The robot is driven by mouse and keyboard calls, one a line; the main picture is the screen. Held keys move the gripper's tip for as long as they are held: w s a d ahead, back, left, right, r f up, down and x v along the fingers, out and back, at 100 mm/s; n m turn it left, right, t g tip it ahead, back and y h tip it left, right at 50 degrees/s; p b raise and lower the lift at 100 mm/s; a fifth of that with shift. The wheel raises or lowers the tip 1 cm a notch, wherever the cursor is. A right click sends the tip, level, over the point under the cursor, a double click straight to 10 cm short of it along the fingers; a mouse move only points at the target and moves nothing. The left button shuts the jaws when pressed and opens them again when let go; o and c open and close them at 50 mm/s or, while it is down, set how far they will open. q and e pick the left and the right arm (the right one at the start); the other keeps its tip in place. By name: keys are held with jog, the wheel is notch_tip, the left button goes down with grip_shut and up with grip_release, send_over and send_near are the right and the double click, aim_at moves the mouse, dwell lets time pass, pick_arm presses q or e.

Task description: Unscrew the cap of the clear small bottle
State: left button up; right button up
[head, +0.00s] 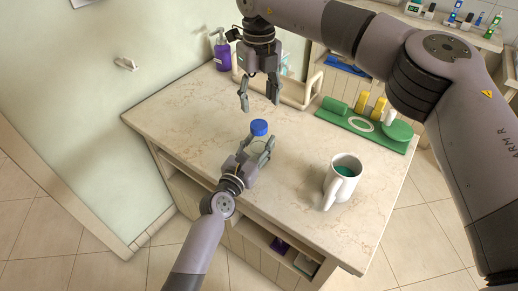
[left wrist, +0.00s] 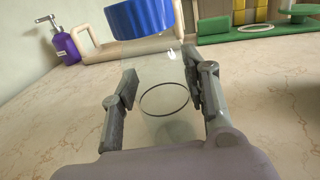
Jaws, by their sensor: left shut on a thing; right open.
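A clear small bottle (head: 257,146) with a blue cap (head: 259,127) stands upright near the middle of the counter. My left gripper (head: 257,153) is shut around its body from the front. In the left wrist view the see-through bottle (left wrist: 160,105) is between the two fingers, with the blue cap (left wrist: 140,16) on top, cut off by the upper edge. My right gripper (head: 260,103) is open and empty. It points down above and a little behind the cap, apart from it.
A white mug (head: 341,184) with teal inside stands at the right. A green tray (head: 338,118) with several green and yellow items lies at the back right. A purple pump bottle (head: 222,52) and a cream rack (head: 294,95) are at the back. The counter's left side (head: 178,120) is clear.

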aim_at(259, 124)
pick_arm(q)
grip_shut()
pick_arm(e)
jog(key=shift+m, duration=0.3)
jog(key=m, duration=0.6)
jog(key=shift+m, duration=0.3)
jog(key=m, duration=1.9)
jog(key=shift+f+m, duration=0.45)
jog(key=shift+m, duration=0.05)
jog(key=shift+f, duration=3.6)
jog(key=shift+c, duration=0.4)
